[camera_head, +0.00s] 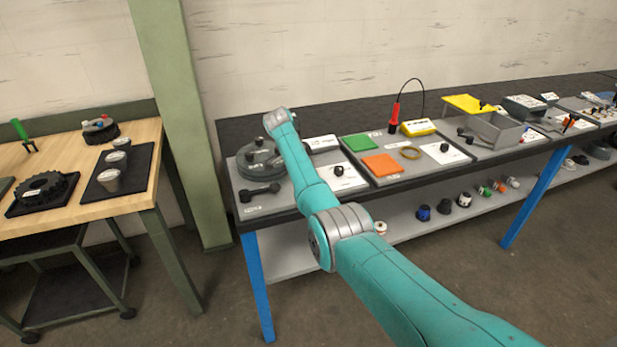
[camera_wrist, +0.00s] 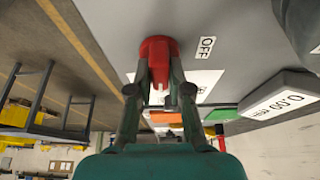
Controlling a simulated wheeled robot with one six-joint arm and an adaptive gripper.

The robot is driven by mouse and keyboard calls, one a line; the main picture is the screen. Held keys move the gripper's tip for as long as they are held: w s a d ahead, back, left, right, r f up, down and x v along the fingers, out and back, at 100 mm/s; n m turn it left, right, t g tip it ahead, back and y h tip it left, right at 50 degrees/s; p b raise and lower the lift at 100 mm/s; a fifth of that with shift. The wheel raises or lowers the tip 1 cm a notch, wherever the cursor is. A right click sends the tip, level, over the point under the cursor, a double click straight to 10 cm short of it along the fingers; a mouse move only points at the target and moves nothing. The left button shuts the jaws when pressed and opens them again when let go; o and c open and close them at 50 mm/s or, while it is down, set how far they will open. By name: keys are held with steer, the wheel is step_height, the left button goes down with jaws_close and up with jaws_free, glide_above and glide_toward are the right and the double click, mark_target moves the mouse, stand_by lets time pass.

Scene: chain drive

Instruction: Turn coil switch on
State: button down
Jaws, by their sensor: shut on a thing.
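In the wrist view a red knob (camera_wrist: 157,49), which looks like the coil switch, stands on a grey panel (camera_wrist: 110,20). A white label reading OFF (camera_wrist: 207,46) is to its right. My gripper (camera_wrist: 159,82) has its two fingers on either side of the knob and is shut on it. Which way the switch is set cannot be told. In the head view my arm reaches over the leftmost station on the dark bench, and my gripper and the red knob are hidden there.
A meter box showing 0.00 (camera_wrist: 283,103) lies right of the knob in the wrist view. In the head view, green (camera_head: 359,142) and orange (camera_head: 382,165) pads and a red probe (camera_head: 395,112) lie to the arm's right. A wooden table (camera_head: 140,190) stands at left.

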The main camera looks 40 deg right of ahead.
stand_by(0.4)
steer(key=c, duration=1.1)
jaws_free()
steer(key=v, duration=1.2)
